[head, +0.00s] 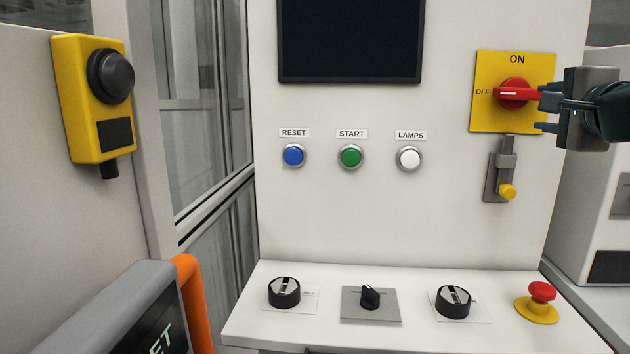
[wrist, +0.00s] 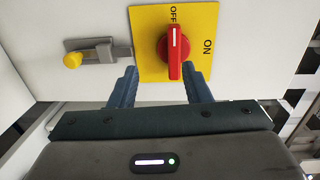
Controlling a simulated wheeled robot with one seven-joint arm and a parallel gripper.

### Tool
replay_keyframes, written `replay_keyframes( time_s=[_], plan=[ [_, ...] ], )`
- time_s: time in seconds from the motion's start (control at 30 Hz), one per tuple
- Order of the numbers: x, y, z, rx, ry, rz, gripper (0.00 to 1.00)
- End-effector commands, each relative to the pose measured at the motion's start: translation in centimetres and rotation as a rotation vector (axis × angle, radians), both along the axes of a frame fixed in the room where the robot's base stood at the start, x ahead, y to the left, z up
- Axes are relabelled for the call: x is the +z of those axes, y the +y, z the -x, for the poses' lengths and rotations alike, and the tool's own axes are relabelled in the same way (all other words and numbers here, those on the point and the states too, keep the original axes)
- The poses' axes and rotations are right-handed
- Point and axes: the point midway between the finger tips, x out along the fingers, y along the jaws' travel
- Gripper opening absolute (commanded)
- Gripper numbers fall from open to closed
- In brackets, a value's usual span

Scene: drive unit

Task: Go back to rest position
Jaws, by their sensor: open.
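My gripper (head: 547,107) is at the right of the head view, in front of the yellow switch plate (head: 487,118). The red rotary handle (head: 512,93) on that plate lies level, its white mark toward the OFF label. In the wrist view my gripper (wrist: 157,74) has its two blue-grey fingers spread apart. The red handle (wrist: 173,50) shows between them, nearer the right finger. I see a gap on its left side; whether the right finger touches it I cannot tell. My gripper holds nothing.
A latch with a yellow knob (head: 507,192) hangs below the plate. RESET (head: 294,155), START (head: 350,156) and LAMPS (head: 409,158) buttons are left of it. A red emergency button (head: 542,291) and black knobs (head: 453,301) stand on the ledge. Space before the panel's middle is clear.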

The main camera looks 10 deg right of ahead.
Motion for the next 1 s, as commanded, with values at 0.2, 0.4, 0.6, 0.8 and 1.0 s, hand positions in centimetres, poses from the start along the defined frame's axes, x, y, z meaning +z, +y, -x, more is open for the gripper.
replay_keyframes(
  time_s=[0.2, 0.4, 0.6, 0.8, 1.0],
  plan=[
    [-8.5, 10.0, -2.9, 0.250, 0.339, 0.166, 0.44],
    [-18.8, 20.8, -0.1, 0.588, 0.693, 0.466, 0.44],
    [-27.1, 27.4, 7.3, 0.934, 0.973, 0.839, 0.44],
    [-31.2, 28.8, 12.7, 1.137, 1.114, 1.101, 0.44],
    [-32.3, 28.9, 14.0, 1.185, 1.145, 1.168, 0.44]
  ],
)
